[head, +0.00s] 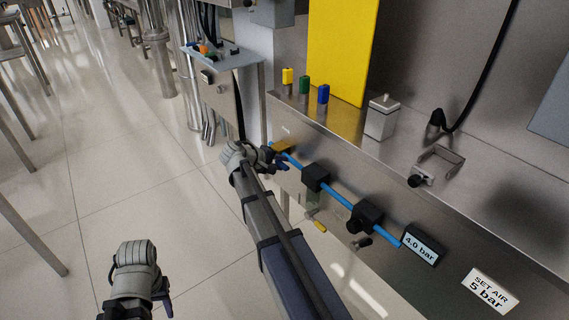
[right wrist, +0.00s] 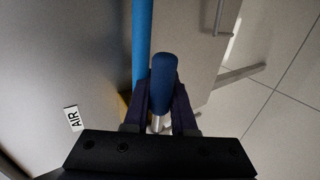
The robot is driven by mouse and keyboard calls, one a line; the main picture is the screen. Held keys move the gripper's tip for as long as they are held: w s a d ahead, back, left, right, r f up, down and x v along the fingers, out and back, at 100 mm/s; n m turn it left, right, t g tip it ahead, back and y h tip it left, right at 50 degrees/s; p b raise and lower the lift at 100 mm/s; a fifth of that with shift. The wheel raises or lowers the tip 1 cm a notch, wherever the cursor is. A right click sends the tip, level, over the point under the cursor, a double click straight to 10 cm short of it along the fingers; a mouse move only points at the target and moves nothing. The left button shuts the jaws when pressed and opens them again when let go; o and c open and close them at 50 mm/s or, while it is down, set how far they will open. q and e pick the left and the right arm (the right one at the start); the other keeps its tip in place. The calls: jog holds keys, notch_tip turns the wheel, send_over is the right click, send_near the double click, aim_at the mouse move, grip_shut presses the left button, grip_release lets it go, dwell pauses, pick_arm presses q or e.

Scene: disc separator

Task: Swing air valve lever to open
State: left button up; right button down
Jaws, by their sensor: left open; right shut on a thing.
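The air valve lever shows in the right wrist view as a dark blue grip (right wrist: 164,82) on a bright metal shaft. My right gripper (right wrist: 160,108) is shut on it, with one finger on each side. In the head view my right gripper (head: 279,160) is at the left end of a blue air pipe (head: 335,192), against the steel panel. A yellow part (head: 281,146) shows beside it; the lever itself is mostly hidden there. My left gripper (head: 163,291) is open and empty over the floor at the lower left, away from the panel.
The pipe runs through black units (head: 315,177) to a display reading 4.0 bar (head: 421,246). A sign (head: 490,291) reads SET AIR 5 bar. An AIR label (right wrist: 73,118) is on the panel.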

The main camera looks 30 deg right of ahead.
aim_at(276, 162)
dwell(0.4)
jog(key=c, duration=1)
grip_release()
jog(key=p+v, duration=0.4)
jog(key=v, duration=0.4)
